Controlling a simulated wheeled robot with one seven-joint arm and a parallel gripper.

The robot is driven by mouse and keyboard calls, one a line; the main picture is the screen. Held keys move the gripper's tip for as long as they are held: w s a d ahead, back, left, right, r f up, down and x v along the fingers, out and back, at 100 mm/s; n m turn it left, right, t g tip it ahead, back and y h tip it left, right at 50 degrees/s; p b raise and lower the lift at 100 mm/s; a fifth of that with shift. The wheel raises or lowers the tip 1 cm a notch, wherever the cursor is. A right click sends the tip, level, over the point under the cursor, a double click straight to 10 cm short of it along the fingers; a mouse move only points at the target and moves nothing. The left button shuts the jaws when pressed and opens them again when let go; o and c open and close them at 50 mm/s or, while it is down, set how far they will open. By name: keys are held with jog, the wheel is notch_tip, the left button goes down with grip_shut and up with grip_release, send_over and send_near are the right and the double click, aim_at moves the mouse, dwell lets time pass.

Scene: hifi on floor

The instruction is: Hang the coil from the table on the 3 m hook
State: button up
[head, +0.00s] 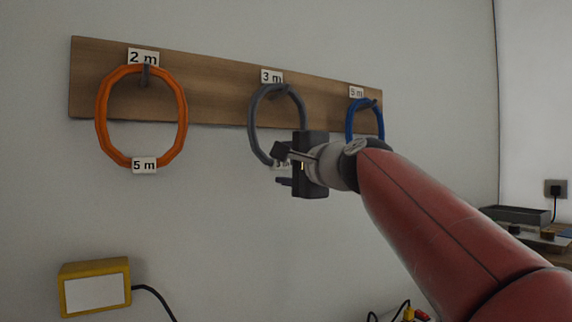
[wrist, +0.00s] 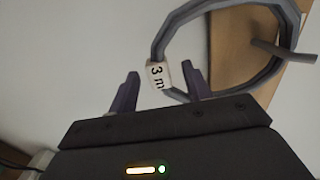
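A grey coil (head: 254,120) hangs on the hook under the "3 m" sign (head: 271,76) on the wooden board. Its own tag reads "3 m" and shows clearly in the wrist view (wrist: 157,76). The 3 m hook (wrist: 285,51) passes through the top of the ring there. My gripper (head: 284,166) is at the coil's lower edge. Its two fingers are apart, with the tag seen between them in the wrist view (wrist: 158,90). I cannot tell whether the fingers touch the coil. The gripper hides part of the coil's lower right in the head view.
An orange coil (head: 101,120) tagged "5 m" hangs on the 2 m hook (head: 146,75). A blue coil (head: 351,122) hangs on the 5 m hook, partly behind my arm. A yellow box (head: 94,263) with a black cable is below left. A grey tray (head: 515,215) stands at right.

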jog(key=b+v, duration=0.2)
jog(key=v, duration=0.6)
notch_tip(320, 180, down, 7)
jog(key=b, duration=0.6)
jog(key=shift+b, duration=0.35)
dwell(0.7)
jog(key=b+v, duration=0.2)
jog(key=v, duration=0.9)
jog(key=shift+s+d+b, duration=0.3)
dwell(1.2)
jog(key=shift+f, duration=0.15)
